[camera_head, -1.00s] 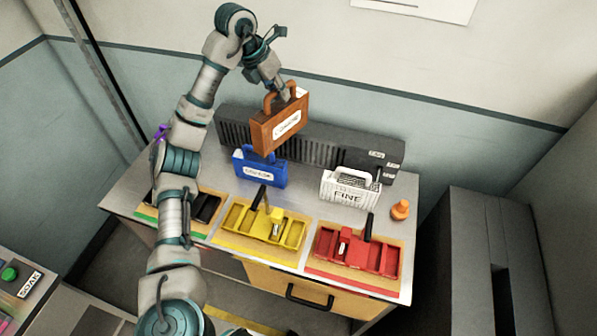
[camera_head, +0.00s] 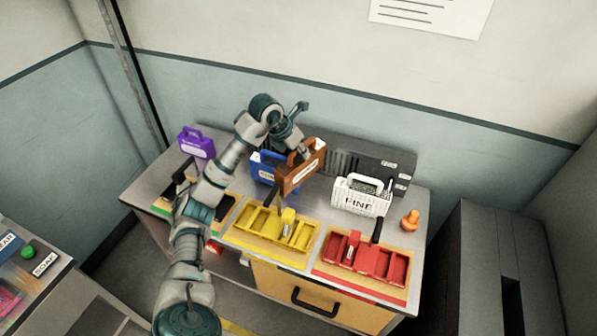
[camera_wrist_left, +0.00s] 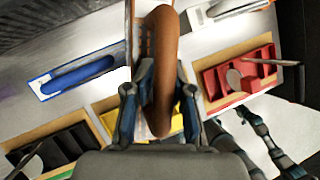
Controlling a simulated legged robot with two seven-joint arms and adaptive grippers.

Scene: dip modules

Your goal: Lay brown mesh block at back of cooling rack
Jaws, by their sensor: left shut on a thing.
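The brown mesh block (camera_head: 301,169), a case shape with a loop handle and white label, hangs from my left gripper (camera_head: 304,149). The left fingers are shut on its handle, which also shows in the left wrist view (camera_wrist_left: 161,60). The dark slotted rack (camera_head: 347,163) stands along the back of the table, apparently the cooling rack. The block is in front of the rack and hides part of it. Whether the block touches anything below cannot be told. Teal and grey parts in the wrist view's lower right may be my right gripper (camera_wrist_left: 252,135); its state is unclear.
A blue block (camera_head: 265,168) stands directly left of the brown one, partly hidden. A white block marked FINE (camera_head: 361,198) stands to the right, a purple block (camera_head: 196,142) far left. Yellow (camera_head: 270,233) and red (camera_head: 366,261) trays line the front. An orange knob-like piece (camera_head: 410,221) sits right.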

